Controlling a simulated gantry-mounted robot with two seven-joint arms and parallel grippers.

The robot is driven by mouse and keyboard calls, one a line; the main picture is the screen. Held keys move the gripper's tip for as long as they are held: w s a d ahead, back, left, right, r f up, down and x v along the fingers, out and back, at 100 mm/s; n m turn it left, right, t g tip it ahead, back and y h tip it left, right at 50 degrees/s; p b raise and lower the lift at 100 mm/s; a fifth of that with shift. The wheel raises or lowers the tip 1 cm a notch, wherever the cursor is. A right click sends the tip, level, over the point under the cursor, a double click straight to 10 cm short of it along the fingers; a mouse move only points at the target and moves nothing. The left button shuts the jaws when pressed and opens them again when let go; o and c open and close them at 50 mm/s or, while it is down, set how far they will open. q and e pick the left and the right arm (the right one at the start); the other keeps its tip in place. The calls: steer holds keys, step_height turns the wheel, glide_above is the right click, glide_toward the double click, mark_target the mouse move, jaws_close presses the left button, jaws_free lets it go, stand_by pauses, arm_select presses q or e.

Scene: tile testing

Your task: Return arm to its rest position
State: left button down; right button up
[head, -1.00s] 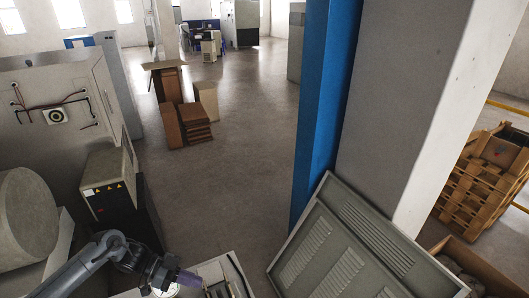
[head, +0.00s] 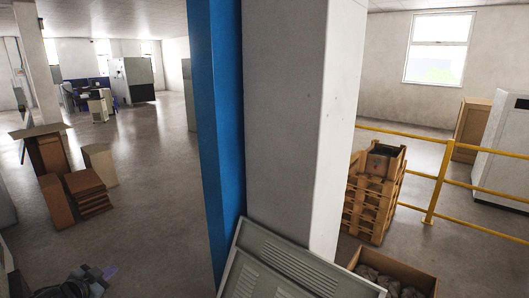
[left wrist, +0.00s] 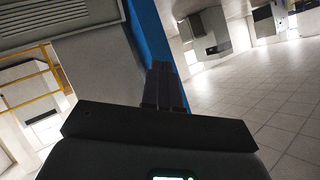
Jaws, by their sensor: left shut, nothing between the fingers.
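My right gripper is in neither view.
A blue column (head: 216,130) and a white pillar (head: 290,120) stand mid-view. A grey slatted panel (head: 285,270) leans at the pillar's foot. Stacked wooden pallets (head: 372,205), an open box (head: 405,268) and a yellow railing (head: 440,150) are at right. Brown boxes (head: 55,160) stand left; floor (head: 150,200) between is clear.

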arm_select(q)
steer(key=s+a+f+n+g+y, duration=0.1)
steer(key=s+a+n+g+y, duration=0.1)
steer(key=a+n+y, duration=0.3)
steer(key=s+a+f+g+y, duration=0.1)
steer(key=s+a+g+y, duration=0.2)
steer(key=a, duration=0.5)
steer(key=s+a+f+n+g, duration=0.2)
steer(key=s+a+n+g, duration=0.15)
steer(key=s+g, duration=0.4)
steer(key=s+d+f+m+t+h, duration=0.1)
steer(key=s+d+f, duration=0.35)
steer(key=d, duration=0.35)
steer(key=s+d+f+m+t+h, duration=0.1)
steer(key=s+d+f, duration=0.2)
steer(key=d+f, duration=0.35)
steer(key=s+d+f+m+t+h, duration=0.1)
steer(key=s+d+f, duration=0.3)
steer(key=d, duration=0.6)
steer(key=s+d+f+h, duration=0.1)
steer(key=s+d+h, duration=0.1)
steer(key=s+d, duration=0.9)
steer(key=s+d+r+h, duration=0.25)
steer(key=s+d, duration=0.25)
steer(key=s, duration=0.3)
step_height(320, 180, up, 25)
steer(key=p, duration=2.4)
steer(key=shift+s, duration=0.2)
